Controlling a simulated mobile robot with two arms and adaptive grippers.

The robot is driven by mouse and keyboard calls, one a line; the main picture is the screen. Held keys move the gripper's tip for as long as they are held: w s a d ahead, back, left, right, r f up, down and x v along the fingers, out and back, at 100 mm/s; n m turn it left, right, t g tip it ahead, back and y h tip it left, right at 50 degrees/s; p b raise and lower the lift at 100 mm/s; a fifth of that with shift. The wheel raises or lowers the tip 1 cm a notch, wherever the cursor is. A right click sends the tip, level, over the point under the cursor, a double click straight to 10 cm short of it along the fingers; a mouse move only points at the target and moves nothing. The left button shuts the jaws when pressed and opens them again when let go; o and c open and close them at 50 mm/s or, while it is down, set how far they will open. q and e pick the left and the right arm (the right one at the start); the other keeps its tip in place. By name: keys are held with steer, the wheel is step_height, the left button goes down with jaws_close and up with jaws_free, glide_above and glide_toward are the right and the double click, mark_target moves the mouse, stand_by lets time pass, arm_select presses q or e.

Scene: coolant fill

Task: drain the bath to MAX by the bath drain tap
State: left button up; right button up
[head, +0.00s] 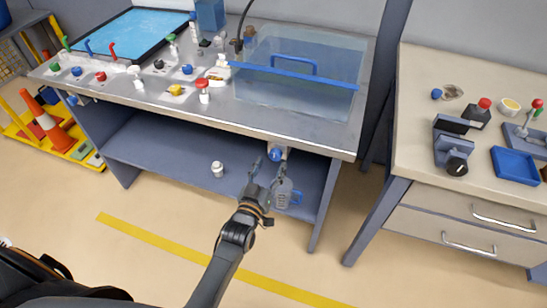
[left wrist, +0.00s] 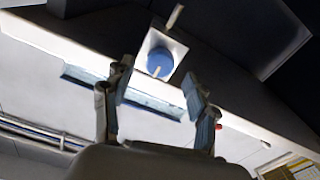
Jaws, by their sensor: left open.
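The bath drain tap (head: 275,154) is a blue round knob on a pale plate under the bench's front edge. It also shows in the left wrist view (left wrist: 159,60), beyond the fingers. My left gripper (head: 267,172) is open and empty, just below and in front of the tap; contact cannot be told. A clear measuring jug (head: 284,194) with a blue handle stands on the lower shelf, beside the gripper. The MAX mark cannot be made out.
A small white pot (head: 217,168) stands on the lower shelf (head: 165,150). Coloured taps and knobs crowd the bench top (head: 240,112) at left. A side bench (head: 420,150) with drawers stands at right. The floor in front is clear.

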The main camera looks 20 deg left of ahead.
mark_target(274, 157)
arm_select(q)
steer(key=shift+w, duration=1.65)
steer(key=c, duration=1.2)
steer(key=shift+o, duration=0.2)
steer(key=shift+n+p, duration=0.4)
steer(key=shift+n, duration=2.5)
